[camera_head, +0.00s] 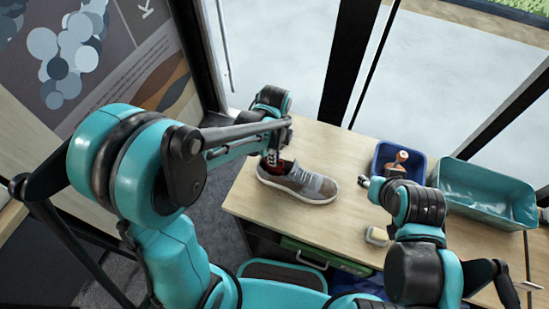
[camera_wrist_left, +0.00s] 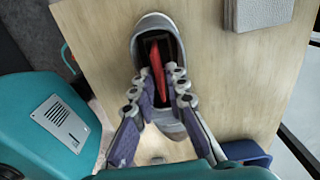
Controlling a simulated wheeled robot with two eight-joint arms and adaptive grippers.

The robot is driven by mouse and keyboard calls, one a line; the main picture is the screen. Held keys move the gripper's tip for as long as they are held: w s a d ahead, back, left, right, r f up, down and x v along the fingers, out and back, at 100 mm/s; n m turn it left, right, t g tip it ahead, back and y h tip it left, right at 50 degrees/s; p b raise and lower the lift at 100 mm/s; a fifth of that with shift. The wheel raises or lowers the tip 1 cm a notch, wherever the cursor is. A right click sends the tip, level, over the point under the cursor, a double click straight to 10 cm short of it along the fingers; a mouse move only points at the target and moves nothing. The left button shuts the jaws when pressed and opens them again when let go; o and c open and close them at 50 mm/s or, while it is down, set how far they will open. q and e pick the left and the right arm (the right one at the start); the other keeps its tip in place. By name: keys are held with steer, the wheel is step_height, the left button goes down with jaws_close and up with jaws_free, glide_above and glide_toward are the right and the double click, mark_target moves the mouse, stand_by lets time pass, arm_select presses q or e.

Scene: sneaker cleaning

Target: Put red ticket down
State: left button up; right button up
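A grey sneaker (camera_head: 312,186) with a pale sole lies on the wooden table; it also shows in the left wrist view (camera_wrist_left: 156,22). A narrow red piece, apparently the red ticket (camera_wrist_left: 157,62), is at the shoe's dark opening. My left gripper (camera_head: 271,160) points down over that opening. In the left wrist view its fingertips (camera_wrist_left: 160,72) are close on either side of the red piece; whether they touch it is unclear. My right gripper (camera_head: 365,183) is above the table, right of the shoe, its fingers too small to read.
A blue tray (camera_head: 380,160) holding a brown-topped item (camera_head: 402,157) stands right of the shoe, beside a teal bin (camera_head: 490,185). A pale block (camera_head: 377,236) lies near the front edge. A grey slab (camera_wrist_left: 262,12) shows in the left wrist view.

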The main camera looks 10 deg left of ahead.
arm_select(q)
step_height(320, 180, up, 10)
steer(key=p, duration=0.2)
steer(key=s+a+r+n+t, duration=0.4)
steer(key=s+a+n+t, duration=0.3)
steer(key=n, duration=1.3)
steer(key=shift+s+a+r, duration=0.3)
steer(key=shift+s+a, duration=0.55)
steer(key=shift+s, duration=0.6)
